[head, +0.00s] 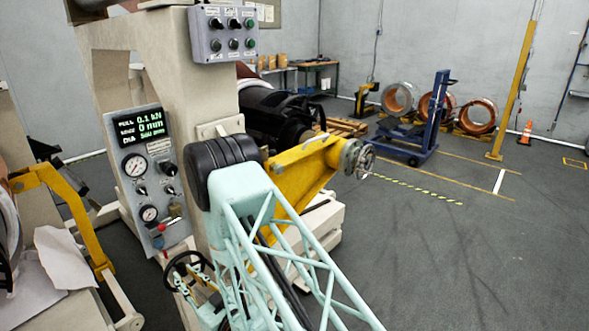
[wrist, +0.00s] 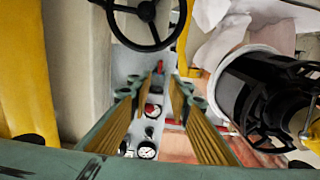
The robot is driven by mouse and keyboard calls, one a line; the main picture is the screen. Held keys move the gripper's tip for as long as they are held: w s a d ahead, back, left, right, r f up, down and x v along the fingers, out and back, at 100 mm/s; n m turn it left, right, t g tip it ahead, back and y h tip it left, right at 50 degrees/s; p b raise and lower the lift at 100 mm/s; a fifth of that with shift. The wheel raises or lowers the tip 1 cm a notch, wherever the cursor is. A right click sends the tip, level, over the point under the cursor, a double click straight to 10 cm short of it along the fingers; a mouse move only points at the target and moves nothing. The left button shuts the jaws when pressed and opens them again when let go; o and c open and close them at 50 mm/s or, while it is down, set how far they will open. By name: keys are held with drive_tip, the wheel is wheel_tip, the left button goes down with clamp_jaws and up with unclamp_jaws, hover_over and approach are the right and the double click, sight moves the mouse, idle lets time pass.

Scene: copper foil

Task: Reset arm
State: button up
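My gripper (wrist: 162,77) shows in the wrist view with its two ribbed yellow fingers apart. The gap between them is empty, and a panel with round gauges (wrist: 147,149) shows through it. I cannot tell the distance from the fingertips to the panel.
A beige machine column (head: 160,75) carries a grey switch box (head: 223,34) and a gauge panel (head: 148,172). A yellow bracket (head: 300,172) with a handwheel (head: 358,158) juts right. A blue stand (head: 432,120) and copper coils (head: 478,116) stand behind.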

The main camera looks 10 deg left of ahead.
drive_tip(key=w+d+r+m+t+h, duration=0.15)
drive_tip(key=w+d+r+h, duration=0.35)
drive_tip(key=w+d+r, duration=1)
drive_tip(key=s+d+r+m+g+h, duration=0.1)
drive_tip(key=d+r+m+h, duration=0.15)
drive_tip(key=d+r, duration=0.65)
drive_tip(key=s+d+r+m+h, duration=0.1)
drive_tip(key=s+d+r+h, duration=0.15)
drive_tip(key=d+r, duration=0.7)
drive_tip(key=s+d+r+m+g+h, duration=0.1)
drive_tip(key=s+d+r+m+h, duration=0.1)
drive_tip(key=s+d, duration=0.85)
drive_tip(key=s+d+r+m+g+h, duration=0.25)
drive_tip(key=s+d, duration=0.45)
drive_tip(key=d, duration=0.6)
drive_tip(key=s+d+g, duration=0.1)
drive_tip(key=s+d, duration=0.2)
drive_tip(key=s, duration=0.6)
drive_tip(key=s+d+r+m, duration=0.1)
drive_tip(key=s+d, duration=0.2)
drive_tip(key=s, duration=0.7)
drive_tip(key=s+d+r+m+g, duration=0.1)
drive_tip(key=s+d, duration=0.3)
drive_tip(key=s, duration=0.5)
drive_tip(key=shift+s+r+g+h, duration=0.15)
drive_tip(key=shift+g+h, duration=0.15)
drive_tip(key=shift+h, duration=0.05)
